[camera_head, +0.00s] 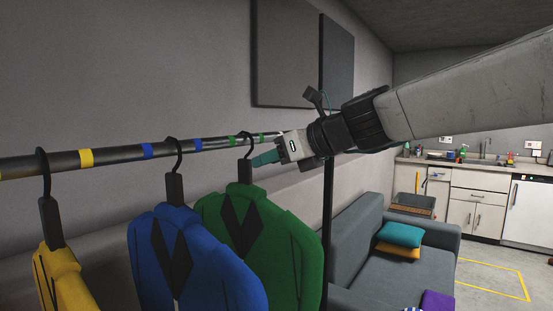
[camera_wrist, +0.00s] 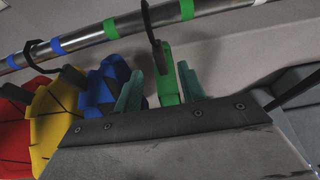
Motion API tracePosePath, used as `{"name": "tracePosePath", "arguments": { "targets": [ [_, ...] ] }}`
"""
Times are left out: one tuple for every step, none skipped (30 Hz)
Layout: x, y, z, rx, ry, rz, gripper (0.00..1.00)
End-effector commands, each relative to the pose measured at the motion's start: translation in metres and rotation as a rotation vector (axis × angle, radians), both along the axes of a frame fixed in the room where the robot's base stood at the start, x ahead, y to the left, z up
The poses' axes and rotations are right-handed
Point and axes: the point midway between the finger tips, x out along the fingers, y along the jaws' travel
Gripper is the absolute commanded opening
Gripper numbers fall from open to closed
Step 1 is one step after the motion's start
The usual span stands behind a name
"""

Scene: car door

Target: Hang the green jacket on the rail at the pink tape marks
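The green jacket (camera_head: 262,229) hangs upright from the rail (camera_head: 120,154), its black hook over the bar between two green tape marks (camera_head: 232,141). No pink tape marks show in either view. My gripper (camera_head: 262,159) is at the jacket's hanger neck, just below the rail. In the wrist view, the teal fingers of my gripper (camera_wrist: 160,80) stand apart on either side of the jacket's narrow green top (camera_wrist: 166,76). A gap shows beside the left finger, so they look open. Whether the right finger touches the jacket cannot be told.
A blue jacket (camera_head: 203,264) hangs close left of the green one, at blue tape. A yellow jacket (camera_head: 62,279) hangs further left; a red one (camera_wrist: 14,128) shows in the wrist view. A rail post (camera_head: 328,220) and a grey sofa (camera_head: 372,257) stand to the right.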

Motion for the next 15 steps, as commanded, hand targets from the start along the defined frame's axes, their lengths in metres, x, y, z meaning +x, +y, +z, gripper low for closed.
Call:
{"name": "tracePosePath", "arguments": {
  "targets": [
    [0.004,0.006,-0.004,-0.001,0.003,0.001,0.4],
    [0.006,0.009,-0.005,-0.001,0.002,0.003,0.4],
    [0.009,0.014,-0.008,-0.003,0.003,0.004,0.4],
    [0.012,0.017,-0.011,-0.003,0.003,0.004,0.4],
    [0.015,0.02,-0.012,-0.003,0.003,0.003,0.4],
    [0.018,0.025,-0.015,-0.003,0.002,0.004,0.4],
    [0.021,0.029,-0.016,-0.003,0.002,0.005,0.4],
    [0.023,0.032,-0.018,-0.004,0.001,0.005,0.4],
    [0.026,0.036,-0.02,-0.004,0.001,0.004,0.4],
    [0.029,0.038,-0.022,-0.004,0.001,0.004,0.4],
    [0.03,0.041,-0.023,-0.004,0.001,0.005,0.4],
    [0.033,0.044,-0.024,-0.004,0.001,0.005,0.4],
    [0.034,0.046,-0.025,-0.005,0.0,0.004,0.4],
    [0.035,0.047,-0.026,-0.004,0.0,0.004,0.4],
    [0.037,0.049,-0.027,-0.004,0.0,0.003,0.4]
  ]
}}
